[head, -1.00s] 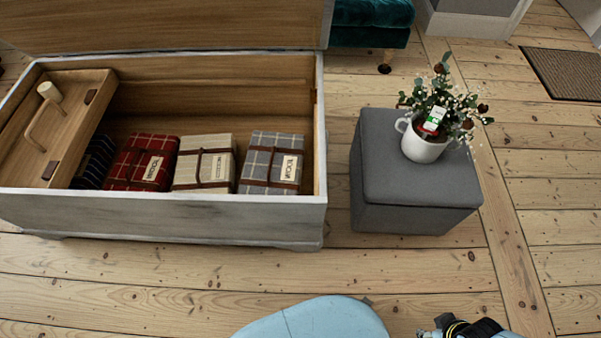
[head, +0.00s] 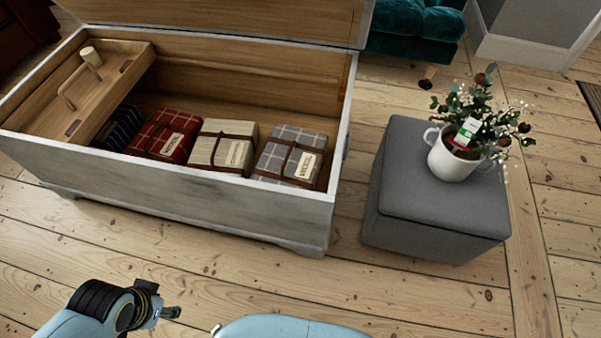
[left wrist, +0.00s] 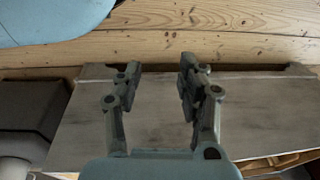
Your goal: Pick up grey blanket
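The grey blanket (head: 290,155) is a folded grey plaid bundle with a brown strap and a pale label. It lies at the right end of the open chest (head: 200,185), beside a cream bundle. My left gripper (head: 172,312) is low in the head view, outside the chest and in front of it, well apart from the blanket. In the left wrist view its two fingers (left wrist: 158,68) are spread with nothing between them, and the chest's front wall (left wrist: 85,130) is behind them. I cannot make out the blanket there. My right gripper is out of view.
Cream (head: 222,146), red plaid (head: 164,136) and dark (head: 119,127) bundles lie left of the blanket. A wooden tray (head: 110,85) sits at the chest's left end. A grey ottoman (head: 440,190) with a potted plant (head: 455,160) stands right. Floor in front is clear.

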